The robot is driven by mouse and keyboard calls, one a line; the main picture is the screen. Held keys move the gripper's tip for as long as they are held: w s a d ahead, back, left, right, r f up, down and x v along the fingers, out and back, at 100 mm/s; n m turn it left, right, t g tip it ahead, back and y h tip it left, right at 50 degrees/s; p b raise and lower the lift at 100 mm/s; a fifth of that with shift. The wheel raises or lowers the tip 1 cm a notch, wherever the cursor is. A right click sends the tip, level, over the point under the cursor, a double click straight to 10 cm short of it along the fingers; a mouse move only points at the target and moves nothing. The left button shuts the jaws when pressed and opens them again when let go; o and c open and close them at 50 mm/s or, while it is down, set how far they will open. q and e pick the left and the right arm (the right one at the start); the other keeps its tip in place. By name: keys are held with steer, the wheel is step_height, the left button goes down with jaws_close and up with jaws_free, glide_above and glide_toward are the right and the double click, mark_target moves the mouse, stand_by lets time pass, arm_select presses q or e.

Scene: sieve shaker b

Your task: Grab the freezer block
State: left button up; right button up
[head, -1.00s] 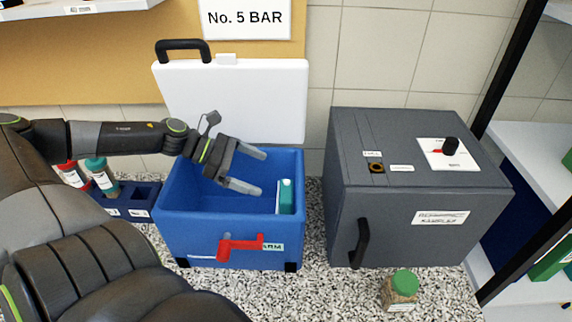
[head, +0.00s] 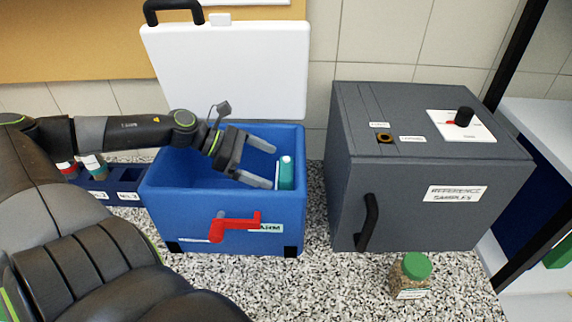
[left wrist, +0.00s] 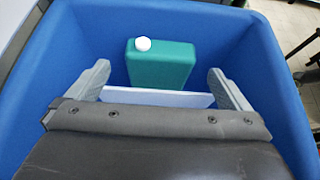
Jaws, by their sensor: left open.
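The freezer block (head: 286,172) is a teal-green slab with a white cap. It stands upright inside the blue cool box (head: 215,213), by its right wall. The left wrist view shows the block (left wrist: 160,65) ahead of and between the open fingers, with a gap on each side. My left gripper (head: 268,164) is open and empty, reaching over the box with its fingertips close to the block in the head view. The left wrist view shows the same gripper (left wrist: 160,85) inside the box's walls. My right gripper is not in view.
The box's white lid (head: 230,70) stands open behind it. A red latch (head: 235,225) is on its front. A grey cabinet (head: 410,180) stands to the right, with a green-lidded jar (head: 411,276) before it. A blue rack (head: 112,186) with bottles is at left.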

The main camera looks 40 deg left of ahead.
mark_target(280, 167)
arm_select(q)
steer(key=shift+b+x, duration=1.9)
steer(key=shift+x, duration=0.45)
steer(key=c, duration=1.6)
